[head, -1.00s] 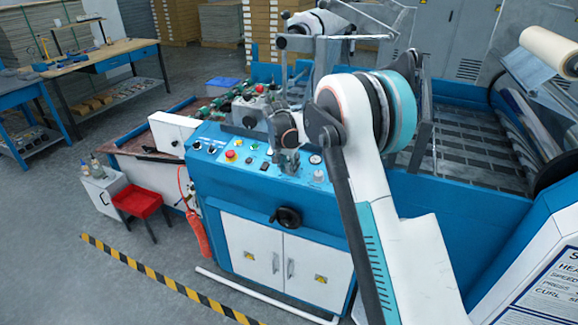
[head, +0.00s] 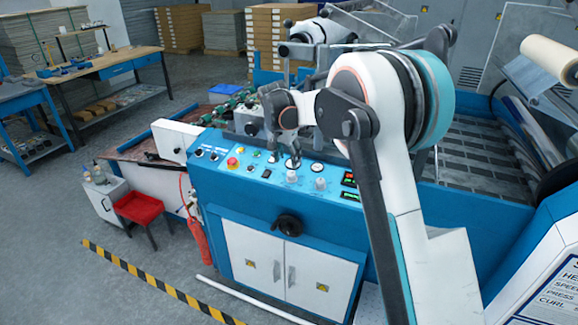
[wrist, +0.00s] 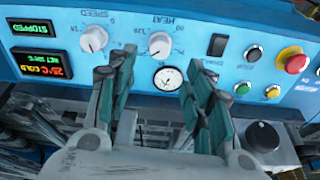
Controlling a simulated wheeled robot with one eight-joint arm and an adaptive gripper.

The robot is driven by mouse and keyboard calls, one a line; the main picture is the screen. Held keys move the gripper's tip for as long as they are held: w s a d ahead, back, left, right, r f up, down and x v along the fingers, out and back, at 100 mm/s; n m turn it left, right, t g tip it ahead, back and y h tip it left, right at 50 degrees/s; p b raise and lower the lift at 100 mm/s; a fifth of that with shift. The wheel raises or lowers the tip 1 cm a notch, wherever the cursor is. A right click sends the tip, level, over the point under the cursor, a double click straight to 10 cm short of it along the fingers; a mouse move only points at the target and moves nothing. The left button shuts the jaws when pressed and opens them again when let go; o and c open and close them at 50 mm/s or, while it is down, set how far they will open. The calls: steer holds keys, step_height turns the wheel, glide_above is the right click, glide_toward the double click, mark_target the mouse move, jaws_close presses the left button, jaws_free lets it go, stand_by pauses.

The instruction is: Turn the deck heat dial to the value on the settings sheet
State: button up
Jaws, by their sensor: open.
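The heat dial (wrist: 160,44) is a round white knob on the blue control panel, with "HEAT" upside down beside it in the wrist view. It also shows in the head view (head: 291,177). My gripper (wrist: 158,76) is open and empty; its two fingers are apart, with a round gauge (wrist: 168,79) between them and the heat dial just beyond. In the head view my gripper (head: 290,153) hangs over the panel, near the dial. The settings sheet (head: 553,285) is at the lower right; its lines are labelled, but the values are cut off.
The similar white speed dial (wrist: 93,39) sits beside the heat dial. Lit displays (wrist: 40,64) are at the panel's end. A black switch (wrist: 217,45), coloured buttons and a red emergency stop (wrist: 291,60) are on the other side. A black knob (wrist: 262,137) is near the gripper.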

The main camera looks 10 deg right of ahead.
steer(key=shift+v, duration=1.2)
steer(key=s+d+r+n+t, duration=0.15)
steer(key=s+r, duration=0.25)
steer(key=s, duration=0.4)
steer(key=s+r+n+y, duration=0.15)
steer(key=s+r, duration=0.25)
steer(key=s, duration=0.4)
steer(key=s+d+r+n+t, duration=0.1)
steer(key=s+r+n, duration=0.1)
steer(key=s+r, duration=0.35)
steer(key=s+f+n+t, duration=0.1)
steer(key=s+f, duration=0.3)
steer(key=s, duration=0.7)
steer(key=s+f+n+t+b, duration=0.1)
steer(key=s+f, duration=0.3)
steer(key=s, duration=0.7)
steer(key=shift+s+f+n+y, duration=0.35)
steer(key=shift+s+f+n, duration=0.05)
steer(key=shift+n, duration=0.4)
